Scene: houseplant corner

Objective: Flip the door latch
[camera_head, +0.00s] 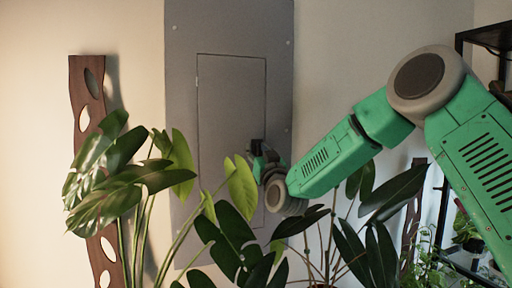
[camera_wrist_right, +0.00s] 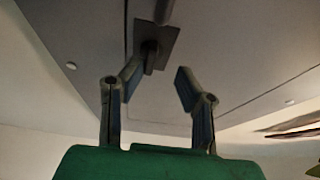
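A grey wall panel (camera_head: 180,100) has a narrow door (camera_head: 230,110) in it. The dark door latch (camera_head: 257,146) sits at the door's right edge; in the right wrist view it is a square plate with a short lever (camera_wrist_right: 150,56). My right gripper (camera_head: 262,160) is at the latch, partly hidden by its own wrist and leaves. In the right wrist view my right gripper (camera_wrist_right: 160,67) is open, its fingers apart. The lever is close to the left fingertip; I cannot tell whether they touch. My left gripper is not in view.
A large potted plant's leaves (camera_head: 100,180) stand in front of the panel at the left, and more leaves (camera_head: 230,240) lie below my right wrist. A carved wooden strip (camera_head: 88,110) hangs at left. A black shelf (camera_head: 442,220) stands at right.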

